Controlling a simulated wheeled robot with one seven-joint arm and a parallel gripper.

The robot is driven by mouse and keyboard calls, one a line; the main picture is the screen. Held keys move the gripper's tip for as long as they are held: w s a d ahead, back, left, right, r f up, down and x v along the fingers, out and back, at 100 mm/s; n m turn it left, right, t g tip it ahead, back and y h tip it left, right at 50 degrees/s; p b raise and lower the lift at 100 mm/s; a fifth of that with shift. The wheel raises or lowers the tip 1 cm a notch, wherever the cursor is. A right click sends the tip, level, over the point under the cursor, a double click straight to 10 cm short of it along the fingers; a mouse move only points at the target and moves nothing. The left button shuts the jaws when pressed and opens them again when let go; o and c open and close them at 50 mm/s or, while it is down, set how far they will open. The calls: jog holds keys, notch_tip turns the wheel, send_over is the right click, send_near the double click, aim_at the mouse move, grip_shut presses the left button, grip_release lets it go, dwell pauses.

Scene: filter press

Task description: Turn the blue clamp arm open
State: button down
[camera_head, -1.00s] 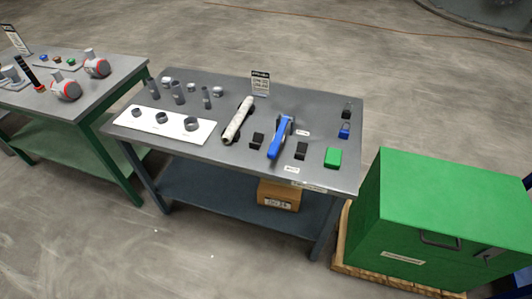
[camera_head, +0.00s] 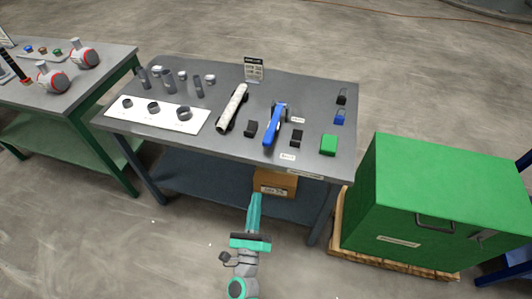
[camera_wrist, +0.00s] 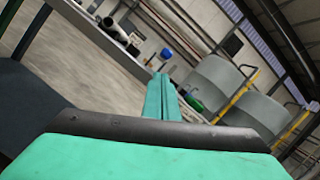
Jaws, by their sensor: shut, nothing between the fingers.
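The blue clamp arm (camera_head: 273,128) lies lengthwise on the grey table, right of a whitish cylinder (camera_head: 233,107). My gripper (camera_head: 255,198) is teal and shut, with nothing between its fingers. In the head view it is in front of the table and below the clamp arm in the picture, apart from it.
The grey table (camera_head: 300,88) also holds black blocks (camera_head: 251,128), a green block (camera_head: 328,145) and a white board with rings (camera_head: 190,127). A green chest (camera_head: 440,180) stands at the right. A cardboard box (camera_head: 275,183) sits on the lower shelf.

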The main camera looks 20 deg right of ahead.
aim_at(266, 159)
jog(key=w+d+r+m, duration=0.1)
jog(key=w+d+m, duration=0.1)
jog(key=w, duration=0.3)
jog(key=w+d+r+m+g+h, duration=0.1)
jog(key=w+d+m, duration=0.2)
jog(key=w, duration=0.2)
jog(key=w+d+r+m+h, duration=0.1)
jog(key=w+d+m, duration=0.2)
jog(key=w, duration=0.1)
jog(key=shift+w+d+r, duration=0.1)
jog(key=shift+w+d, duration=0.1)
jog(key=shift+w, duration=0.2)
jog(key=shift+w+d, duration=0.2)
jog(key=shift+w, duration=0.15)
jog(key=shift+r, duration=0.1)
